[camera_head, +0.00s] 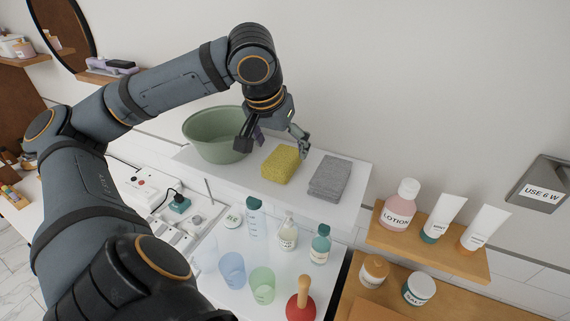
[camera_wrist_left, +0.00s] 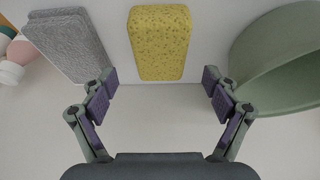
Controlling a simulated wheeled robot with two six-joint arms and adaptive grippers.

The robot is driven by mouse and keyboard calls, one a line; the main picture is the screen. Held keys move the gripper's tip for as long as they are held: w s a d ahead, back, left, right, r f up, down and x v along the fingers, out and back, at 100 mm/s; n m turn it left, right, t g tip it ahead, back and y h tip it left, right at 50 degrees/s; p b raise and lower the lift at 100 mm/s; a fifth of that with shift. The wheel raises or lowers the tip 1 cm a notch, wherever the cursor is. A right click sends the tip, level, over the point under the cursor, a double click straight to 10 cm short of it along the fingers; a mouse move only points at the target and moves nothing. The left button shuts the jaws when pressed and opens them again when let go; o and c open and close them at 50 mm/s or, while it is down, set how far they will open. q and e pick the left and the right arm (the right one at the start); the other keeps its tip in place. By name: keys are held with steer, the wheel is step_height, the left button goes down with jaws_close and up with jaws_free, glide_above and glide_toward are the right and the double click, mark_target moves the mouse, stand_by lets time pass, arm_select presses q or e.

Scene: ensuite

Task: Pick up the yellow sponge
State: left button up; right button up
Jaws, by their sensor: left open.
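The yellow sponge (camera_head: 281,163) lies on a white raised shelf (camera_head: 222,179), between a green basin and a grey cloth. In the left wrist view the sponge (camera_wrist_left: 159,42) sits upper middle, just beyond the fingertips and between their lines. My left gripper (camera_head: 276,142) hangs above and beside the sponge in the head view. Its fingers (camera_wrist_left: 161,88) are spread wide with nothing between them. The right gripper does not show in either view.
The green basin (camera_head: 211,137) stands left of the sponge, the folded grey cloth (camera_head: 330,178) right of it. Below are cups, bottles and a red plunger (camera_head: 301,306). A wooden shelf (camera_head: 440,255) at right holds a lotion bottle (camera_head: 400,205) and tubes.

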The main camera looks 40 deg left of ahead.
mark_target(282, 156)
arm_select(q)
step_height(282, 156, down, 3)
steer(key=shift+w+a+b, duration=0.1)
steer(key=shift+b, duration=0.3)
steer(key=shift+w+a+f, duration=0.15)
steer(key=shift+w+f, duration=0.2)
steer(key=shift+f, duration=0.15)
steer(key=shift+w, duration=0.1)
steer(key=shift+f+b, duration=0.2)
steer(key=shift+b, duration=0.1)
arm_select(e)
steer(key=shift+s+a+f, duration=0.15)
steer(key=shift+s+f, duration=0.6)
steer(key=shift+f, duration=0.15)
arm_select(q)
steer(key=shift+c, duration=0.2)
steer(key=shift+c, duration=1)
steer(key=c, duration=0.8)
